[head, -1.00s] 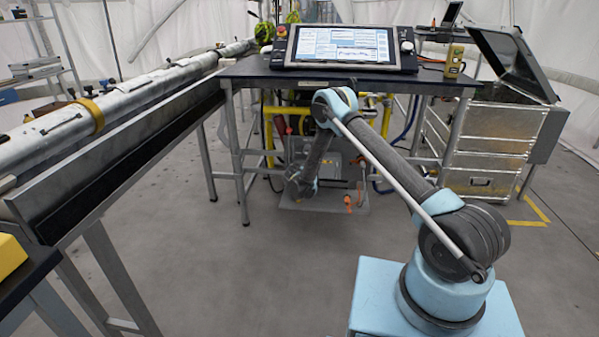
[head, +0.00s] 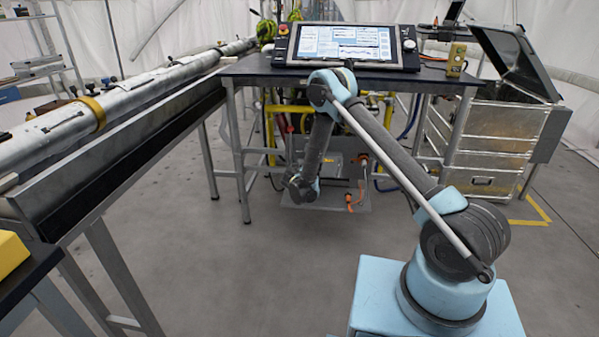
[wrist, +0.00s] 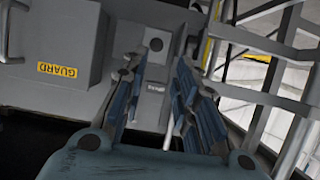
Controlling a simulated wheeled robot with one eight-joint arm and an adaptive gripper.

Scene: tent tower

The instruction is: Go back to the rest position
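My arm reaches from its pale blue base toward the space under the table with the screen, elbow raised at the table's front edge. In the wrist view my gripper (wrist: 158,75) has its two blue ribbed fingers apart, with nothing held between them. A grey panel with a small label shows beyond the gap. In the head view the fingers cannot be made out; only the dark wrist end of the arm shows, low in front of the equipment under the table.
The table (head: 440,76) carries a large screen (head: 345,46). Under it are yellow pipes and an orange hose (head: 358,182). The wrist view shows a grey box marked GUARD (wrist: 58,45) and metal frame bars (wrist: 262,95). A long pipe (head: 140,98) lies left; an open metal case (head: 490,150) stands right.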

